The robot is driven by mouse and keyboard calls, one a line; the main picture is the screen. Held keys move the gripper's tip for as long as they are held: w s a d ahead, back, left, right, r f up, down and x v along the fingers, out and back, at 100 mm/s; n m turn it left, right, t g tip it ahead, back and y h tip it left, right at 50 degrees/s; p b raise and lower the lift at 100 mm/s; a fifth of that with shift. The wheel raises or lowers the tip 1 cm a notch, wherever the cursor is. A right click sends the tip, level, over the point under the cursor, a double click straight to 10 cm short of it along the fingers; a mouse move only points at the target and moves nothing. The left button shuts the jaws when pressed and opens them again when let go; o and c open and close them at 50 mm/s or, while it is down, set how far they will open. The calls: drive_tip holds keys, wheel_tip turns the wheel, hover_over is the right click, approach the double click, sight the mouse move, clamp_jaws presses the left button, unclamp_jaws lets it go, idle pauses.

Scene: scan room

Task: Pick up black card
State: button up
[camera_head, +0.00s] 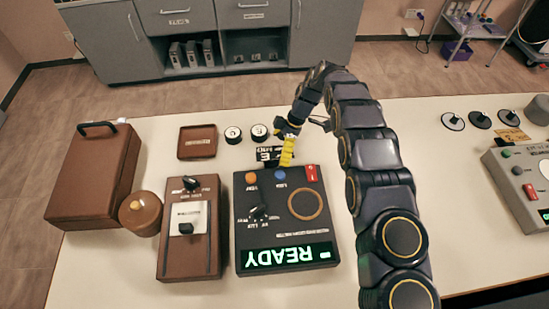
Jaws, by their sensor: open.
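A black card (266,155) with white marking lies on the cream table, just behind the black control box with the READY display. My gripper (287,155) reaches down from above, with its yellow finger part at the right side of the card. The gripper is open. It hides the right part of the card, and I cannot tell whether the fingers touch it.
The black READY box (285,235) stands close in front of the card. A brown slider box (190,260), round tin (141,213) and brown case (92,175) stand farther left.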

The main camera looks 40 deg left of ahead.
drive_tip(key=c, duration=1.3)
drive_tip(key=shift+r, duration=0.1)
